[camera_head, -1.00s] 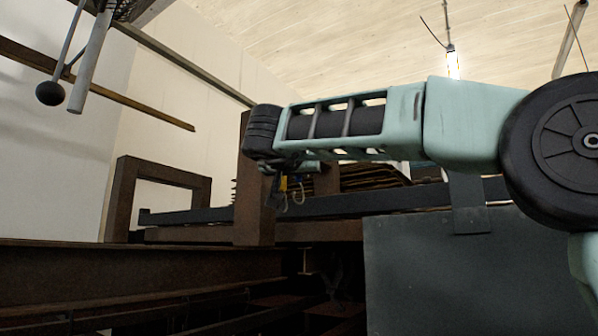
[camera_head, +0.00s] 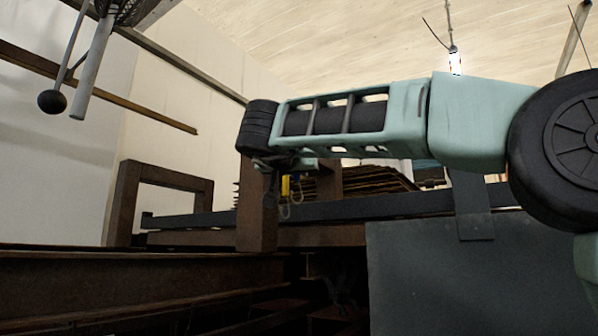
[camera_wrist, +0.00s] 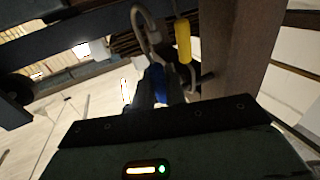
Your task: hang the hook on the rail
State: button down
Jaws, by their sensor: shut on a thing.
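The hook is a pale, curved, S-like piece. In the wrist view its upper bend (camera_wrist: 144,17) rises from between the fingers of my gripper (camera_wrist: 158,82), and in the head view it hangs just below my gripper (camera_head: 277,168). My gripper is shut on the hook, with a blue patch showing between the fingers. A yellow cylinder (camera_wrist: 183,41) hangs close beside the hook; I cannot tell whether it is joined to it. The rail appears to be the long dark bar (camera_head: 390,207) behind the post. The hook overlaps it in the picture; contact cannot be told.
A thick brown post (camera_head: 257,215) stands close by my gripper, and it fills much of the wrist view's right side (camera_wrist: 235,50). A brown frame (camera_head: 122,200) stands at left. A grey panel (camera_head: 440,275) is at lower right. Stacked brown sheets (camera_head: 375,180) lie behind.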

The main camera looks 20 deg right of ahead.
jog(key=shift+s+a, duration=1.85)
jog(key=shift+a, duration=0.65)
jog(key=s+d+f+b, duration=0.1)
jog(key=s+d+b, duration=0.1)
jog(key=s, duration=0.4)
jog(key=s+d+f+b, duration=0.2)
jog(key=s+d+b, duration=0.1)
jog(key=s, duration=0.3)
jog(key=shift+s+b, duration=0.15)
jog(key=shift+b, duration=0.25)
jog(key=shift+d, duration=0.1)
